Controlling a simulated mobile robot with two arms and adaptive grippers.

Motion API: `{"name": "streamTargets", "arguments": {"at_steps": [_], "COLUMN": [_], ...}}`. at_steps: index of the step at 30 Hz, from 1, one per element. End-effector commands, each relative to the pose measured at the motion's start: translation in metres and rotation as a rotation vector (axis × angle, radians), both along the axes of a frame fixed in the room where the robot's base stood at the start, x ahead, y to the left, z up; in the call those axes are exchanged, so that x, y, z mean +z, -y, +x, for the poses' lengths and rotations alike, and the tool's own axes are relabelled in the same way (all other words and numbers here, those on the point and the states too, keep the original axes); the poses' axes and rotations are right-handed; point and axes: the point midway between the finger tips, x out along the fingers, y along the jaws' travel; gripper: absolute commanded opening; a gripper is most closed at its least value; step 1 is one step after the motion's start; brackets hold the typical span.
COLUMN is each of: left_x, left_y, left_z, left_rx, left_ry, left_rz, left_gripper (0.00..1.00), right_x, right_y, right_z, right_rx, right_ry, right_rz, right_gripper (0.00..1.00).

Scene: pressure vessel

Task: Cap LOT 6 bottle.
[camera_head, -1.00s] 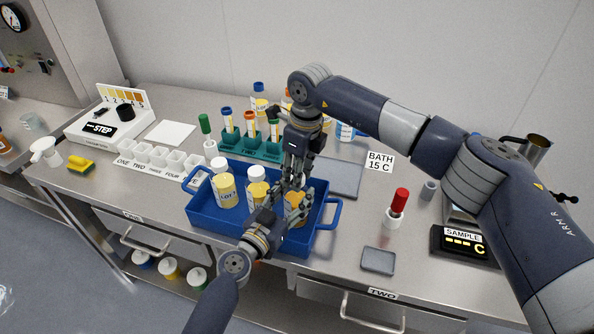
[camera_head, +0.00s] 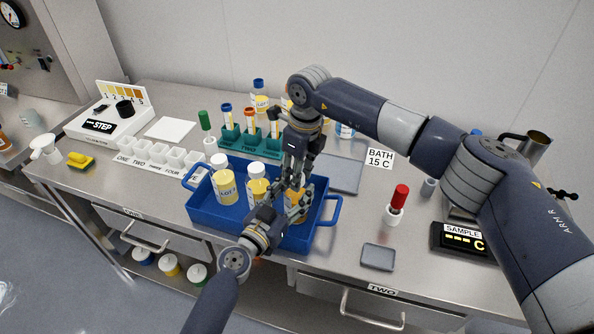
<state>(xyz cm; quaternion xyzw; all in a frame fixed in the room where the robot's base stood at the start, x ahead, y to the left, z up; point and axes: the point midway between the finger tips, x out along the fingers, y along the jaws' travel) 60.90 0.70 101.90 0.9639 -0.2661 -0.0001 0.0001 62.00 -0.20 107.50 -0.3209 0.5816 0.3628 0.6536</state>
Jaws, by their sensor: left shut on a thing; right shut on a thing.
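A blue tray (camera_head: 203,216) holds several yellow bottles. The left one (camera_head: 226,189) has a LOT label, its number too small to read, and a white-topped one stands behind it. Another yellow bottle (camera_head: 258,189) stands in the middle. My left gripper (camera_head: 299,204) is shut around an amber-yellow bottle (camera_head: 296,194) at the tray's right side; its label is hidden. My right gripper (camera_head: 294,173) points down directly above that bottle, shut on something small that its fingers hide. I cannot tell whether that thing touches the bottle's mouth.
A green tube rack (camera_head: 240,141) stands behind the tray, with white cups (camera_head: 160,158) to the left. A grey mat (camera_head: 340,174), a red-topped holder (camera_head: 397,205), a small grey dish (camera_head: 378,257) and the SAMPLE display (camera_head: 462,239) lie to the right.

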Motion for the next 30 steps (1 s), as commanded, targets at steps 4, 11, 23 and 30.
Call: {"name": "streamTargets", "arguments": {"at_steps": [4,11,23,30], "left_x": [-0.0004,-0.0004,-0.0005,-0.0005], "left_y": [0.0,0.0,0.0001,0.0001], "left_z": [-0.0001,-0.0001,-0.0002,-0.0002], "left_rx": [0.0,0.0,0.0,0.0], "left_ry": [-0.001,-0.001,-0.001,-0.001], "left_rz": [0.001,0.001,0.001,0.001], "left_gripper": [0.0,0.0,0.0,0.0], "right_x": [0.0004,0.0005,0.0005,0.0007], "right_y": [-0.0004,-0.0006,-0.0006,-0.0005], "right_z": [-0.0002,-0.0002,-0.0002,-0.0003], "right_rx": [-0.14,-0.249,-0.247,-0.247], "right_ry": [0.001,0.001,0.001,0.001], "right_rz": [0.0,0.002,0.002,0.001], "right_gripper": [0.23,0.23,0.52,0.52]}}
